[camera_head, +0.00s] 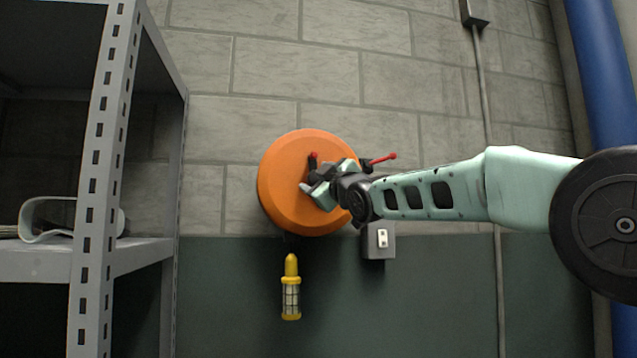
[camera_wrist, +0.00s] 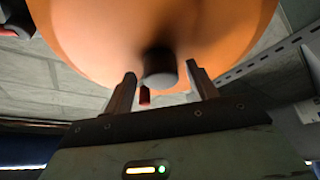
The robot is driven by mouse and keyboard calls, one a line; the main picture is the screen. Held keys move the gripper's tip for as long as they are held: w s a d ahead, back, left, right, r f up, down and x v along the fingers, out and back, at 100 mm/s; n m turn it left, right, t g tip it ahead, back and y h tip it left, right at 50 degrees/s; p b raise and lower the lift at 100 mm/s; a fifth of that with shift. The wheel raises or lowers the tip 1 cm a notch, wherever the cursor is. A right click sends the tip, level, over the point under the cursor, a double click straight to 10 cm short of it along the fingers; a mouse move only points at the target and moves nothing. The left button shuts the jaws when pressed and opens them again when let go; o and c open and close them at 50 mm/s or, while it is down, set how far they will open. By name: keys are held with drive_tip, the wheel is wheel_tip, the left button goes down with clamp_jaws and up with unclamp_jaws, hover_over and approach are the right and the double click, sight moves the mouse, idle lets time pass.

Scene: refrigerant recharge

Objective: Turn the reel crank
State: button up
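The round orange reel (camera_head: 283,180) is on the block wall, and its face fills the top of the wrist view (camera_wrist: 100,35). A red-tipped dark piece (camera_head: 313,157) shows on its face just above my gripper (camera_head: 318,181); I take it for part of the crank. In the wrist view, a dark round knob (camera_wrist: 160,68) stands out from the reel between the fingers of my gripper (camera_wrist: 161,80), with a small red piece (camera_wrist: 144,96) beside it. The fingers are apart, with gaps on both sides of the knob. My wrist hides part of the reel's right side.
A yellow caged lamp (camera_head: 291,290) hangs below the reel. A grey outlet box (camera_head: 379,240) and a red-tipped lever (camera_head: 383,158) are right of it. A metal shelf (camera_head: 95,200) stands at left, a blue pipe (camera_head: 603,70) at right. Bare wall lies above the reel.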

drive_tip(key=b+v, duration=0.6)
drive_tip(key=v, duration=1.1)
drive_tip(key=shift+s+b, duration=0.2)
drive_tip(key=shift+b, duration=0.2)
drive_tip(key=shift+r, duration=0.1)
